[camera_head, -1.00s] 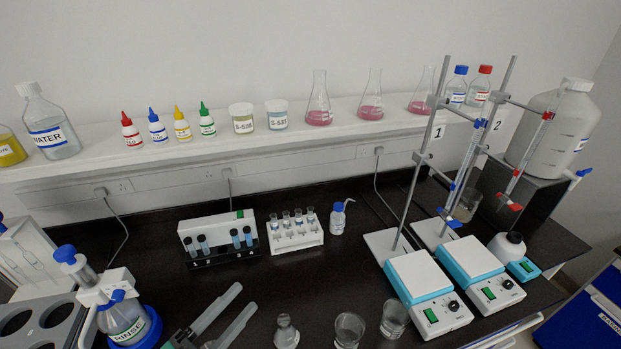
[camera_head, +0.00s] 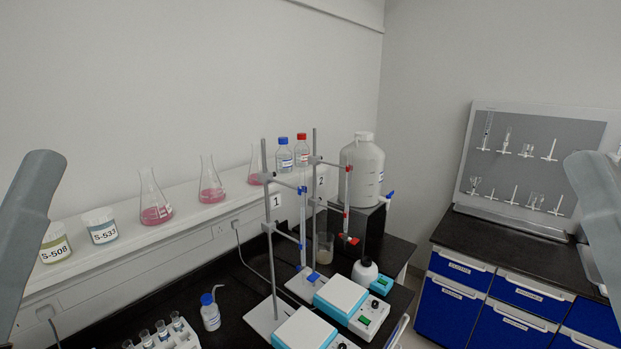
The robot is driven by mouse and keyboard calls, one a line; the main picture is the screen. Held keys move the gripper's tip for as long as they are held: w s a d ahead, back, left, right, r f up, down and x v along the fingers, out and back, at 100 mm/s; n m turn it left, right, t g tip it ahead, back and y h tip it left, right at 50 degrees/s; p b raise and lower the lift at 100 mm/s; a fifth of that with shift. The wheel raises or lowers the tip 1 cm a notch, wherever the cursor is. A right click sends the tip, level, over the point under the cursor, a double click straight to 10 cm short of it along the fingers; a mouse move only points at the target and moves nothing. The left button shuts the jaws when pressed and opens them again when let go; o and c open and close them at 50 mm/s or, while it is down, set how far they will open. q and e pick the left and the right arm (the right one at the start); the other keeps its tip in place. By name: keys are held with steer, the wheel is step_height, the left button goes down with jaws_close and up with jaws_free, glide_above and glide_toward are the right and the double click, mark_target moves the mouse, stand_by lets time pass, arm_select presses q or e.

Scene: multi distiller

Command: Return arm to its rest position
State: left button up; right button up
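Two grey parts of my own arms rise at the picture's sides, one at the left edge and one at the right edge. Their ends lean slightly inward. Neither gripper's fingertips can be made out, so nothing shows of what they hold. Both arm parts stand clear in the air in front of the bench, large and close to the camera.
The bench holds two burette stands (camera_head: 270,240), hotplate stirrers (camera_head: 354,303), a small wash bottle (camera_head: 210,312) and a tube rack (camera_head: 180,340). A shelf (camera_head: 180,228) carries flasks and jars. A large white carboy (camera_head: 361,172) stands behind. Blue drawers (camera_head: 455,272) and a pegboard (camera_head: 530,165) are right.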

step_height(320, 180, up, 24)
steer(key=p, duration=2.1)
